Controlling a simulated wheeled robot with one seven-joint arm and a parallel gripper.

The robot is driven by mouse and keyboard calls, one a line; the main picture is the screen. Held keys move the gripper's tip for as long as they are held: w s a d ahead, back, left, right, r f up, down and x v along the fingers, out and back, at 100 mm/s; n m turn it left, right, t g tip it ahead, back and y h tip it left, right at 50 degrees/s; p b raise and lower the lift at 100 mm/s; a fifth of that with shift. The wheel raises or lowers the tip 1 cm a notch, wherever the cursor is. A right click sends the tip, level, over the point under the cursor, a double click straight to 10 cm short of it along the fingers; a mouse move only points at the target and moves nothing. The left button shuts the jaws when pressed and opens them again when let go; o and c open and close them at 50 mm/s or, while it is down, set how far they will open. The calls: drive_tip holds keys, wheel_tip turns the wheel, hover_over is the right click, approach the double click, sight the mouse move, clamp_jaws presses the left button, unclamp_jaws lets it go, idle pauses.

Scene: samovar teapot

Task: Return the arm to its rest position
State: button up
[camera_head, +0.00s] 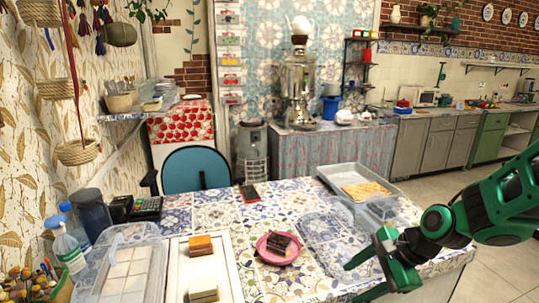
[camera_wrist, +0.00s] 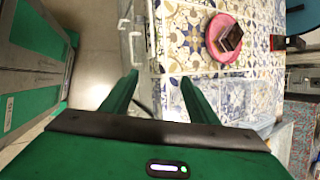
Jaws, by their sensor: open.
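My green gripper (camera_head: 374,262) is at the right front of the tiled table in the head view, above the table's edge. In the wrist view my gripper (camera_wrist: 158,85) shows two separated green fingers with nothing between them. It is open and empty. A pink plate (camera_head: 278,248) with a dark cake slice (camera_head: 280,242) on it rests on the table (camera_head: 318,272), left of my gripper and apart from it. In the wrist view the plate (camera_wrist: 213,45) and cake slice (camera_wrist: 230,38) are beyond the fingers at the upper right.
A clear tray (camera_head: 345,172) with pastry stands at the table's back right. A white board (camera_head: 175,272) with cake pieces and a clear-lidded box (camera_head: 115,270) are at the left. A phone (camera_head: 250,193) lies near the back edge. Open floor (camera_head: 490,275) is at the right.

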drive_tip(key=s+d+r+n+g+h, duration=0.2)
drive_tip(key=s+d+r+n, duration=0.2)
drive_tip(key=s+d, duration=0.5)
drive_tip(key=s+d+r+n+g+h, duration=0.1)
drive_tip(key=s+d+r+n+h, duration=0.2)
drive_tip(key=s+d+n, duration=0.3)
drive_tip(key=s+d, duration=0.4)
drive_tip(key=s, duration=0.1)
drive_tip(key=shift+s+d+r+g, duration=0.15)
drive_tip(key=shift+s+r+g, duration=0.15)
drive_tip(key=shift+r+g, duration=0.1)
drive_tip(key=shift+w+f, duration=0.3)
drive_tip(key=shift+w, duration=0.35)
